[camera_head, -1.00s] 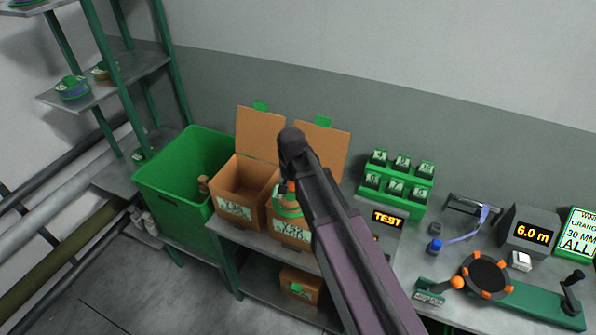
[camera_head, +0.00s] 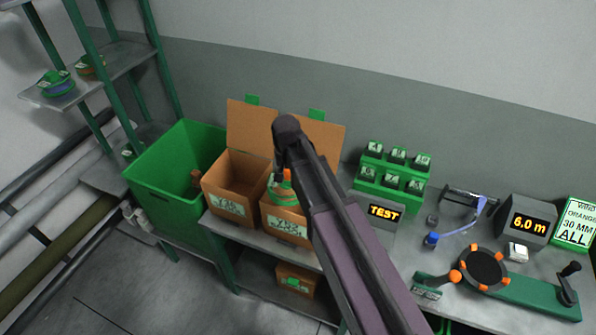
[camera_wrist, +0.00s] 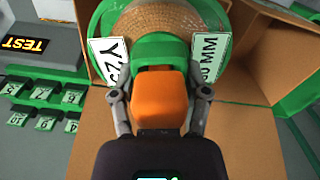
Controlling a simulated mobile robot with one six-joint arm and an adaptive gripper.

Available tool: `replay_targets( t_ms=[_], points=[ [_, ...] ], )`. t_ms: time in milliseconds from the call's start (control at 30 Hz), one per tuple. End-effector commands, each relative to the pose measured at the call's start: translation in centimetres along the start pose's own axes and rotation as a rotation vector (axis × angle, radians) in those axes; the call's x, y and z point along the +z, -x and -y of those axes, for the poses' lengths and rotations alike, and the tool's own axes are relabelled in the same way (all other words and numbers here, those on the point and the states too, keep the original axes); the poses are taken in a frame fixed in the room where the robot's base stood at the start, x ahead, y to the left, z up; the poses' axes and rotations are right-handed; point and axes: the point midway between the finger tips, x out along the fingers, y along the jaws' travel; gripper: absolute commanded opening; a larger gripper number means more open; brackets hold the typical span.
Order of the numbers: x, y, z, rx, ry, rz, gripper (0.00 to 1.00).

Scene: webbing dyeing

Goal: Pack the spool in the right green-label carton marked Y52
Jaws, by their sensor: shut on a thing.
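My gripper (camera_wrist: 160,95) is shut on the orange block of a green spool (camera_wrist: 160,50), which has white labels; one starts with Y2 and the other ends in MM. In the head view the spool (camera_head: 283,194) is at the front of the right carton (camera_head: 286,228), partly covering its opening. My arm hides the carton's right side. This carton is brown with an open flap and a green-edged label too small to read surely. A brown carton wall (camera_wrist: 235,145) shows beneath my gripper in the wrist view. I cannot tell if the spool touches the carton.
A similar open left carton (camera_head: 228,200) stands beside it. A green bin (camera_head: 170,190) is further left. On the right are a TEST display (camera_head: 383,212), a green rack (camera_head: 390,180) of labelled blocks and a winder (camera_head: 484,270). A small carton (camera_head: 296,283) is on the lower shelf.

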Motion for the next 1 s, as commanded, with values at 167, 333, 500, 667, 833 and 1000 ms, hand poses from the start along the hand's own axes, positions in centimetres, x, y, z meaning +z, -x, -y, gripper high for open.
replay_targets(
  t_ms=[167, 333, 500, 667, 833, 1000],
  points=[
    [-0.6, -0.3, -0.2, 0.000, 0.066, 0.000, 0.00],
    [-1.5, -0.6, -0.7, 0.000, 0.183, 0.000, 0.00],
    [-2.6, -1.0, -1.4, 0.000, 0.324, 0.000, 0.00],
    [-3.4, -1.3, -1.9, 0.000, 0.435, 0.000, 0.00],
    [-3.8, -1.4, -2.3, 0.000, 0.500, 0.000, 0.00],
    [-3.9, -1.4, -2.3, 0.000, 0.516, -0.001, 0.00]
  ],
)
